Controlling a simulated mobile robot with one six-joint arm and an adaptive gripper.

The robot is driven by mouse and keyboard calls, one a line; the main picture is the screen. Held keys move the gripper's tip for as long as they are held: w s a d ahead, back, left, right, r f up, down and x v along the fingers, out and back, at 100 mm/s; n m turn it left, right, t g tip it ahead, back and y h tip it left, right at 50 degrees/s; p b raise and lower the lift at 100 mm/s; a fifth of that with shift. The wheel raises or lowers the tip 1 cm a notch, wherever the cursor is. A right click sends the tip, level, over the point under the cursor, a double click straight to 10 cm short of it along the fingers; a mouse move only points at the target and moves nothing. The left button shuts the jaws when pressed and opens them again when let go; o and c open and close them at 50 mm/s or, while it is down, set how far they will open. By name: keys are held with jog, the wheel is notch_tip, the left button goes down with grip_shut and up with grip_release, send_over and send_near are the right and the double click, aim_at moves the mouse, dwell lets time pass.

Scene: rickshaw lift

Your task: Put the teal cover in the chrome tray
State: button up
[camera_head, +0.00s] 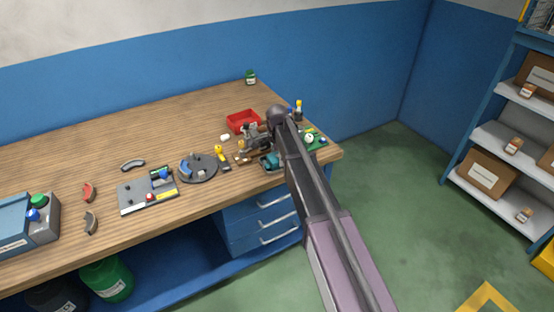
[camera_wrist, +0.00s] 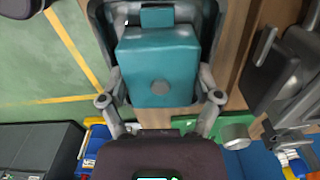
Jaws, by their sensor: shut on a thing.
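The teal cover (camera_wrist: 158,62) is a boxy teal piece with a round grey spot, in the middle of the wrist view. My gripper (camera_wrist: 160,78) is shut on it, one finger at each side. The chrome tray (camera_wrist: 96,38), dark grey and shiny, has its rim around the cover. I cannot tell whether the cover rests on the tray floor or hangs just above it. In the head view the teal cover (camera_head: 270,160) shows small at the table's front edge, beside my arm, which hides part of this spot.
The wooden workbench (camera_head: 110,110) holds a red bin (camera_head: 243,121), a dark round plate (camera_head: 198,168) and a grey board (camera_head: 147,193) left of my arm. A green board (camera_head: 316,140) lies near the right corner. The bench's back left is clear. Shelves (camera_head: 510,140) stand at the right.

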aim_at(277, 156)
jog(key=shift+f, duration=0.15)
jog(key=o, duration=1)
jog(key=shift+c, duration=0.2)
notch_tip(277, 156, up, 12)
jog(key=p, duration=1.2)
jog(key=shift+r, duration=0.2)
dwell(0.3)
